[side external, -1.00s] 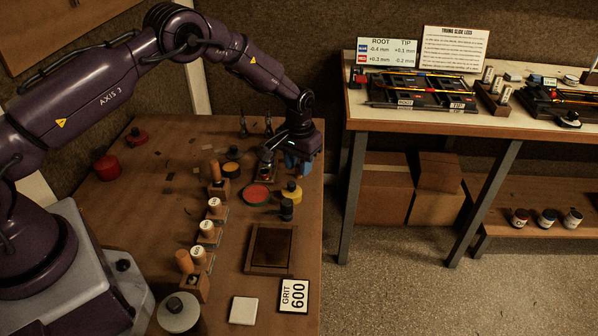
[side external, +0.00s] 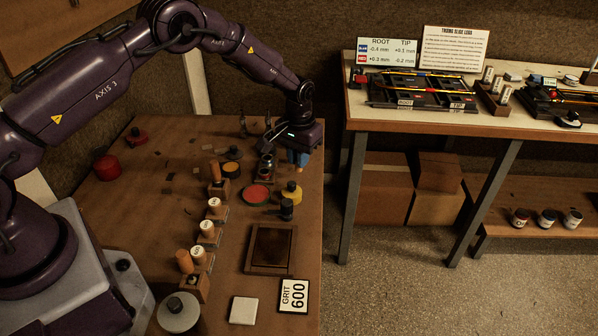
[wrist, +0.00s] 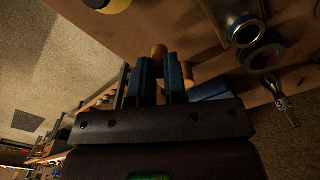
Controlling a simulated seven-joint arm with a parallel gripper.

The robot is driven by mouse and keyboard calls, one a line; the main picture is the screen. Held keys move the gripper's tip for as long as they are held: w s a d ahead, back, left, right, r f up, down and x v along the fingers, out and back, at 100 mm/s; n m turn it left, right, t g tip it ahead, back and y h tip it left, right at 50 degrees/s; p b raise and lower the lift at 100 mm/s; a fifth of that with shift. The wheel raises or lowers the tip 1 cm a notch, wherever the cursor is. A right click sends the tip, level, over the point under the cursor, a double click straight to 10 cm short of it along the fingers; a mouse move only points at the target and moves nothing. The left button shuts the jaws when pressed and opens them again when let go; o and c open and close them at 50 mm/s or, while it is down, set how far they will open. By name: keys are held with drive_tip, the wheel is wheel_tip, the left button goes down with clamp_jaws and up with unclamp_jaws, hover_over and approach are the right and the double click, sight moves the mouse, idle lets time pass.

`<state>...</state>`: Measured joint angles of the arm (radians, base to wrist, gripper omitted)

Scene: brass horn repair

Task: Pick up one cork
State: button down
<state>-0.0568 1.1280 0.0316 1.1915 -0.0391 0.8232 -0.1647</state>
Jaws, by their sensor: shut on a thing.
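My gripper (wrist: 159,65) shows its two blue fingers in the wrist view, shut on a small brown cork (wrist: 160,50) whose end shows between the fingertips. A second brown, cork-like cylinder (wrist: 187,72) shows just right of the right finger; whether it touches the finger I cannot tell. In the side view my gripper (side external: 299,157) is at the far right edge of the brown bench.
Jars (side external: 267,165) stand left of my gripper on the bench (side external: 135,210). Wooden blocks with stoppers stand in a row. A separate table (side external: 420,122) stands right, across a gap.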

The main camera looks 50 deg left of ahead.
drive_tip(key=shift+r, duration=2.85)
